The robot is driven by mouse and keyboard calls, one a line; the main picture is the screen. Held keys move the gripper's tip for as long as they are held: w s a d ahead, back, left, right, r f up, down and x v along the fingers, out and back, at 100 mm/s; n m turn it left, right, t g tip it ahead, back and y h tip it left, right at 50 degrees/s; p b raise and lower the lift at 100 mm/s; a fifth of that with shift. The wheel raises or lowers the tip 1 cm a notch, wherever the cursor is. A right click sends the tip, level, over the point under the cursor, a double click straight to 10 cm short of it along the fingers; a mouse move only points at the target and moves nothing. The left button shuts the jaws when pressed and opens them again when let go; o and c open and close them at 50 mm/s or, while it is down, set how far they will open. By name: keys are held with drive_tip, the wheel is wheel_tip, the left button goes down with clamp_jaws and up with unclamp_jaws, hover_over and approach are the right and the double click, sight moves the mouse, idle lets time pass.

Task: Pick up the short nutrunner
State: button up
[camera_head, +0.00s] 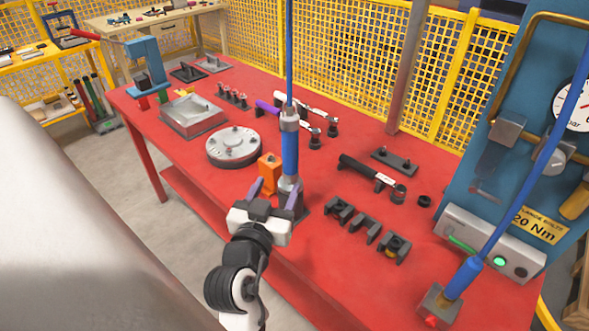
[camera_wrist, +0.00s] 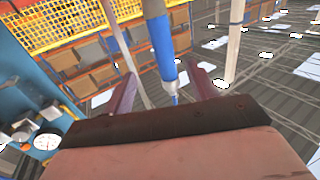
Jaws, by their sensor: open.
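A blue and grey upright cylindrical tool (camera_head: 290,152), which I take for the short nutrunner, stands over the red table below a thin blue rod. My gripper (camera_head: 276,188) is open at the tool's lower part, with purple-grey fingers. In the wrist view the blue body (camera_wrist: 163,48) shows between the two spread fingers (camera_wrist: 163,88), with space on either side. Whether a finger touches it I cannot tell. The tool's lower end is partly hidden by my gripper in the head view.
An orange block (camera_head: 268,172) stands close to the tool's left. A round grey flange (camera_head: 234,147) lies further left, and a black tool (camera_head: 370,174) and dark holders (camera_head: 365,228) lie right. Another long blue tool (camera_head: 470,268) stands near the control box (camera_head: 490,247).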

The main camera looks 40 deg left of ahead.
sight(288, 159)
drive_tip(key=b+x, duration=0.2)
drive_tip(key=x, duration=0.4)
drive_tip(key=shift+r, duration=0.15)
drive_tip(key=shift+f+p+x, duration=0.1)
drive_tip(key=shift+p+x, duration=0.5)
drive_tip(key=shift+x, duration=1)
drive_tip(key=shift+f+p+x, duration=0.15)
drive_tip(key=shift+p+x, duration=0.4)
drive_tip(key=shift+x, duration=1.1)
drive_tip(key=shift+s+a, duration=0.1)
drive_tip(key=shift+a, duration=0.1)
clamp_jaws()
drive_tip(key=shift+r, duration=0.15)
